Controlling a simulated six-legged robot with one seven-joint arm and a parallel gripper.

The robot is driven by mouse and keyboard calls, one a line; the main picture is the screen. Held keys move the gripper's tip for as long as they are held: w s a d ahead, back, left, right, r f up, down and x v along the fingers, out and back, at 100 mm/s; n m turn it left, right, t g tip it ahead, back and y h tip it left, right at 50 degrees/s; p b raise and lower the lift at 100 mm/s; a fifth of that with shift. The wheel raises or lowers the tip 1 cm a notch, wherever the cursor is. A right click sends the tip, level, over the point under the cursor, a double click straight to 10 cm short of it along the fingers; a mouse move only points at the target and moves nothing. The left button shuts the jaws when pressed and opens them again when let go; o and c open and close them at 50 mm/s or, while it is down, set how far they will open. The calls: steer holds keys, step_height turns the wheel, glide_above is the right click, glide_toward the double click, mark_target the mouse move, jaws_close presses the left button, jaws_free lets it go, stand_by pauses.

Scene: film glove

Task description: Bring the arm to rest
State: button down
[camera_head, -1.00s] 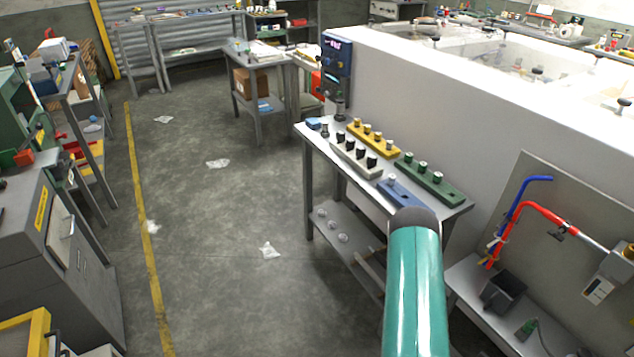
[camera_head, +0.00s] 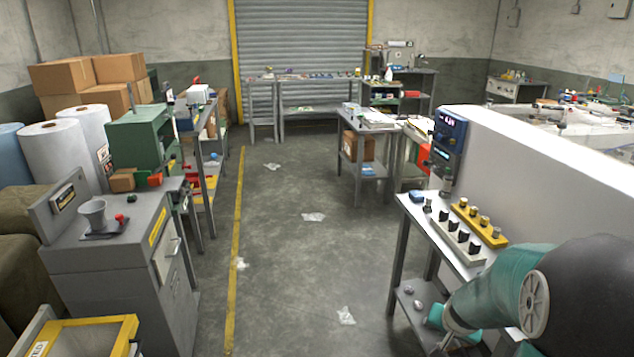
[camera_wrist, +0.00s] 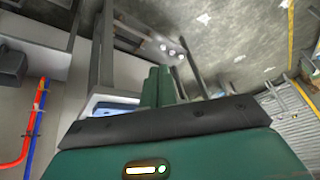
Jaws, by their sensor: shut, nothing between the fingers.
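My arm (camera_head: 492,300) shows at the lower right of the head view, with teal links, a pale round joint cap and a large dark part at the right edge. It is bent and reaches left, in front of the narrow bench. My gripper (camera_wrist: 159,84) is in the wrist view, with two green fingers side by side beyond a dark band on its green body. The fingers are shut and hold nothing. I cannot clearly make out the fingers in the head view.
A grey bench (camera_head: 398,240) with a yellow block (camera_head: 480,222) and a pale block (camera_head: 457,238) of knobs stands close to my arm, against the white wall (camera_head: 545,170). A grey machine (camera_head: 105,262) stands at left. The middle floor is open, with some clear plastic scraps (camera_head: 313,217).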

steer(key=s+a+r+n+y, duration=0.1)
steer(key=s+a+r+n, duration=0.1)
steer(key=s+a+r, duration=0.4)
steer(key=s+a+r+n, duration=0.1)
steer(key=a+r, duration=0.3)
steer(key=r, duration=0.4)
steer(key=s+a+r+n, duration=0.1)
steer(key=s+a+r, duration=0.2)
steer(key=s, duration=0.4)
steer(key=s+a+r+n, duration=0.2)
steer(key=s+a+r, duration=0.1)
steer(key=s, duration=0.4)
steer(key=shift+r, duration=0.35)
steer(key=shift+d, duration=0.2)
